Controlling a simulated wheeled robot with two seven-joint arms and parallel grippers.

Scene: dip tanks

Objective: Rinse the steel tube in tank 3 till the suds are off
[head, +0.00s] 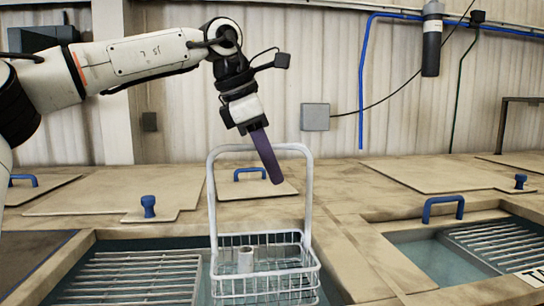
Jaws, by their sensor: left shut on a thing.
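My left gripper (243,114) is raised above the tanks, shut on the upper end of a long dark purple bar (265,155) that hangs down at a slant. The bar's lower end is behind or close to the handle of a white wire basket (311,215); I cannot tell if they touch. The basket is at the water of the near middle tank (205,262). A short light grey cylinder (245,260), possibly the steel tube, stands upright in the basket. I see no suds on it. No number shows on this tank. My right gripper is out of view.
Slatted grates (130,278) lie left of the basket and in the right tank (500,243). A cut-off sign (532,277) reads "TA". Lids with blue handles (148,206) cover the back of the counter. A grey box (315,117) is on the wall.

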